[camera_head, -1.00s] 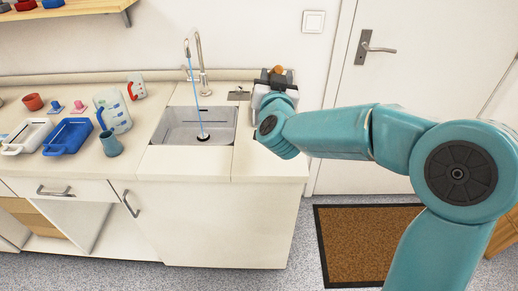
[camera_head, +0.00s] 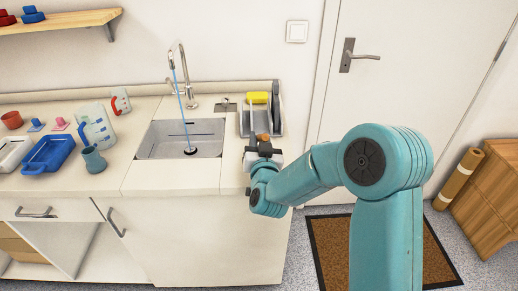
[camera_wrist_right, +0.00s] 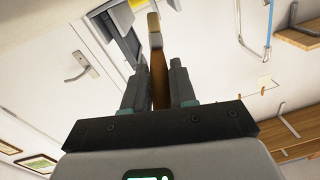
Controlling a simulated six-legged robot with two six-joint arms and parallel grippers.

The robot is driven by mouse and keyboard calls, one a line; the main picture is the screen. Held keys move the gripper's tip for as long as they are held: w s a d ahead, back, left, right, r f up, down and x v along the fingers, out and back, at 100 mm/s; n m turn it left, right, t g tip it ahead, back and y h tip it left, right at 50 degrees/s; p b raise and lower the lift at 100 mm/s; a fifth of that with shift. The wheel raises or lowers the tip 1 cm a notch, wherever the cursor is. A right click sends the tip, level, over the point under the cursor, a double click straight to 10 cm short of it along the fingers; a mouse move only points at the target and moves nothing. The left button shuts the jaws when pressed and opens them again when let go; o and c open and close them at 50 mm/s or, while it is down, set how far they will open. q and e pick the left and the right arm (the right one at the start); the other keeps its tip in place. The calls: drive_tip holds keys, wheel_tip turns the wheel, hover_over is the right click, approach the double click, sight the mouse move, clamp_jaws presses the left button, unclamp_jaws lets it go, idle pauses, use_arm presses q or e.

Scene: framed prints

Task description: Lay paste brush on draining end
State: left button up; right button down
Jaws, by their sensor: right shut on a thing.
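My right gripper (camera_head: 264,147) is over the front part of the counter end (camera_head: 233,170) right of the sink, near its front edge. It is shut on the paste brush, whose brown handle (camera_wrist_right: 158,78) stands between the fingers in the right wrist view. A paler end shows beyond the fingertips there. In the head view only a small orange-brown end (camera_head: 263,137) shows above the gripper. I cannot tell whether the brush touches the counter. My left gripper is not in view.
A grey rack (camera_head: 279,124) with a yellow sponge (camera_head: 258,98) stands just behind the gripper. The sink (camera_head: 160,140) with a running tap (camera_head: 183,70) is to the left. A blue tray (camera_head: 48,155), jugs and a teal cup (camera_head: 94,160) stand farther left.

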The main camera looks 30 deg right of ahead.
drive_tip(key=shift+f, duration=0.95)
drive_tip(key=shift+w+f, duration=0.15)
drive_tip(key=shift+f, duration=0.3)
drive_tip(key=shift+r, duration=0.1)
drive_tip(key=shift+f+b, duration=0.2)
drive_tip(key=shift+b, duration=0.15)
drive_tip(key=c, duration=0.9)
unclamp_jaws()
drive_tip(key=shift+r, duration=0.1)
